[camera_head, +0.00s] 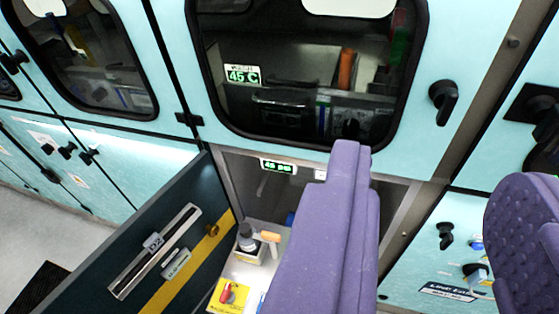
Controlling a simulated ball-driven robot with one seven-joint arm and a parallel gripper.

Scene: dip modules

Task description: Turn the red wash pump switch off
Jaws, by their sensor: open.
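A small red part (226,293) sits on a yellow plate (241,292) at the lower edge, inside an open bay. It may be the red wash pump switch, but it is too small and cut off to read its position. My gripper (438,165) is open and empty, with its two purple fingers wide apart. The left finger stands in front of the bay, to the right of the red part and apart from it in the picture. It hides the bay's right side. The right finger is at the right edge.
A dark open door (160,255) flanks the bay on the left. A dark-topped knob or bottle (247,240) and an orange-handled item (270,237) are inside. Windowed teal panels with black handles (443,97) stand behind. Displays read 45 C (242,75) and 45 psi (278,166).

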